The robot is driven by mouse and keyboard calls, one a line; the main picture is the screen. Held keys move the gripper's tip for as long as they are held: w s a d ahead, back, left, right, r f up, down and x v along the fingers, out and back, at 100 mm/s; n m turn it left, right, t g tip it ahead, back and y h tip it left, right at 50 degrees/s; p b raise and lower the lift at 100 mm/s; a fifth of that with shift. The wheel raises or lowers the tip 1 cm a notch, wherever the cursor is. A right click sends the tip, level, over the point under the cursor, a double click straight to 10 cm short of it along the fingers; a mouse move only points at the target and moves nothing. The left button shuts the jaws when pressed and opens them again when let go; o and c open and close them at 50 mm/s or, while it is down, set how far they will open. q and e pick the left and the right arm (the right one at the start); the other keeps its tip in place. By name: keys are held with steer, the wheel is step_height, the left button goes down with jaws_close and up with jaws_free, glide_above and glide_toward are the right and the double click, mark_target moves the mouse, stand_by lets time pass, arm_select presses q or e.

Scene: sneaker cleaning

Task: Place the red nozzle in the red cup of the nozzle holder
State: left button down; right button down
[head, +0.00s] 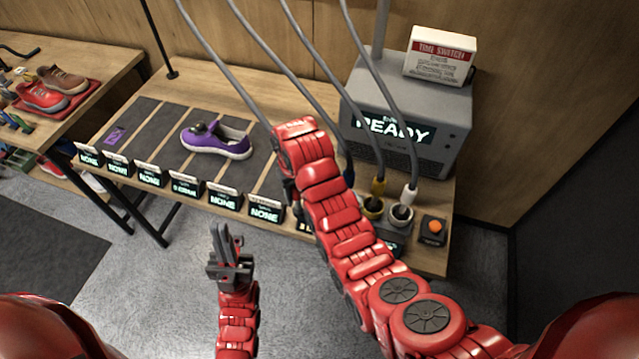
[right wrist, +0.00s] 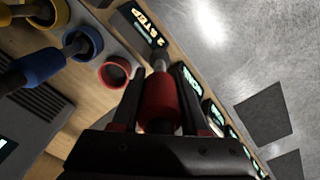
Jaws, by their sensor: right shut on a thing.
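The red nozzle (right wrist: 160,97) is between the fingers of my right gripper (right wrist: 160,108), which is shut on it in the right wrist view. Its grey tip points up in that picture, toward the holder's edge. The red cup (right wrist: 115,72) of the nozzle holder is to the left of the nozzle, apart from it, and looks empty. In the head view my right arm hides the red nozzle, the red cup and most of the right gripper. My left gripper (head: 231,252) is away from the bench over the floor, fingers up and empty; its finger gap is unclear.
A blue nozzle (right wrist: 35,67) sits in the blue cup (right wrist: 84,43). Yellow (head: 378,187) and white (head: 410,193) nozzles stand in cups beside an orange button (head: 434,227). A grey machine (head: 455,115) stands behind. A purple sneaker (head: 216,141) lies on the mat.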

steer(key=w+d+f+b, duration=0.5)
steer(key=w+d+b, duration=0.1)
steer(key=w+b, duration=0.4)
steer(key=shift+b, duration=0.4)
steer(key=shift+f, duration=0.1)
steer(key=shift+c, duration=2.1)
jaws_free()
steer(key=shift+a+r, duration=0.1)
steer(key=shift+r, duration=0.15)
